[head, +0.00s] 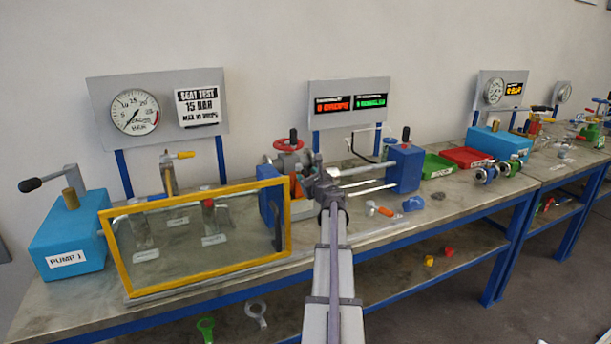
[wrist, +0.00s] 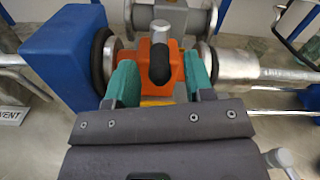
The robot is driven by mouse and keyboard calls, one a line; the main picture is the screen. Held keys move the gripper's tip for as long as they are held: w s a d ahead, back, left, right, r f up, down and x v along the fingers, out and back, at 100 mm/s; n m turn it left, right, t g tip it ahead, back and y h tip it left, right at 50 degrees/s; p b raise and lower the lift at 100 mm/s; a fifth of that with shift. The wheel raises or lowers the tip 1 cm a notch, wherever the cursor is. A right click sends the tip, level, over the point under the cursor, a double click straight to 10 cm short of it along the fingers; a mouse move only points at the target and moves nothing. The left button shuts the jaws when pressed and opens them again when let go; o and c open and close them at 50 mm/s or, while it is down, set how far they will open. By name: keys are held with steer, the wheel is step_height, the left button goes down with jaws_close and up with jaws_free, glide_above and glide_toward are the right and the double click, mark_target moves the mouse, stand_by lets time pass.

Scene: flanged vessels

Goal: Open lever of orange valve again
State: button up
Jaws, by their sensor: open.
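The orange valve (wrist: 176,82) sits clamped between two round end pieces of a test rig in the wrist view. In the head view part of the orange valve (head: 296,188) shows left of my gripper. Its lever (wrist: 160,62) has a metal stem and a black grip pointing toward the wrist camera. My gripper (wrist: 159,66) has two teal fingers, apart, one on each side of the lever. No contact between fingers and black grip shows. In the head view my gripper (head: 318,182) is at the rig, partly hidden by my arm.
A blue rig block (wrist: 65,50) stands left of the valve, and a metal ram (wrist: 240,65) right. A grey flanged body lies behind. In the head view, a yellow-framed clear guard (head: 110,250) stands left and a red handwheel (head: 286,143) behind. Small parts lie on the bench to the right.

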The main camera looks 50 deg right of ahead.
steer(key=shift+x, duration=1.2)
steer(key=shift+a, duration=0.1)
steer(key=shift+c, duration=0.4)
jaws_close()
